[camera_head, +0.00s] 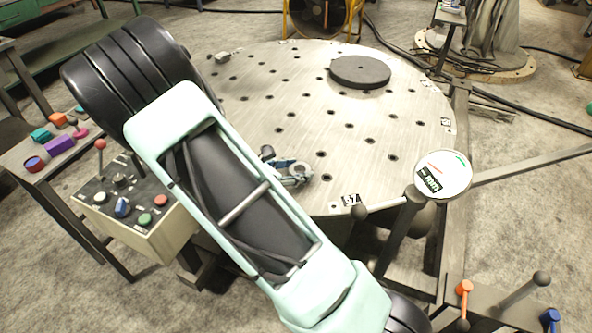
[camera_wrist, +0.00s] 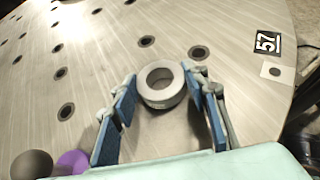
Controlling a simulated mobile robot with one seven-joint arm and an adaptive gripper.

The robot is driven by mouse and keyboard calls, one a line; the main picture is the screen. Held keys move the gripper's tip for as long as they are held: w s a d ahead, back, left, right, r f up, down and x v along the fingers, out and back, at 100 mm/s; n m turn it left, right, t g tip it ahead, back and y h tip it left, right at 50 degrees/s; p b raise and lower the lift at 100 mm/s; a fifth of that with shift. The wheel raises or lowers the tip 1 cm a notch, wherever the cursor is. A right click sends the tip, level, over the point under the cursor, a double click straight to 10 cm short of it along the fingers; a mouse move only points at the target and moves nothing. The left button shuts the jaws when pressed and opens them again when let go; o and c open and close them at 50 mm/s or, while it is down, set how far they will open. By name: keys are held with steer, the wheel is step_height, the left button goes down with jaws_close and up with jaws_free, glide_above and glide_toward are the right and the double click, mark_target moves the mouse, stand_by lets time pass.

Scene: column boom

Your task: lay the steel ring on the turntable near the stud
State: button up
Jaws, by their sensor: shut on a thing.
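The steel ring (camera_wrist: 148,96) is a short grey ring with a dark round hole. In the wrist view it sits between the blue finger pads of my gripper (camera_wrist: 165,85), which is shut on it. In the head view the ring (camera_head: 303,168) and my gripper (camera_head: 290,173) show at the near edge of the turntable (camera_head: 300,110), partly behind my arm. I cannot tell whether the ring touches the plate. The turntable is a round steel plate with many dark holes. I cannot make out a stud in either view; my arm hides part of the plate.
A thick dark disc (camera_head: 360,72) lies on the turntable's far right, and a small grey block (camera_head: 222,57) at its far left. A control box (camera_head: 135,205) with buttons stands at left. A round sign (camera_head: 443,174) stands at the near right edge. The plate's middle is clear.

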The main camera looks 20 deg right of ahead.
steer(key=o, duration=1.4)
steer(key=shift+f, duration=0.1)
steer(key=shift+r, duration=0.2)
steer(key=p+v, duration=0.2)
steer(key=v, duration=1)
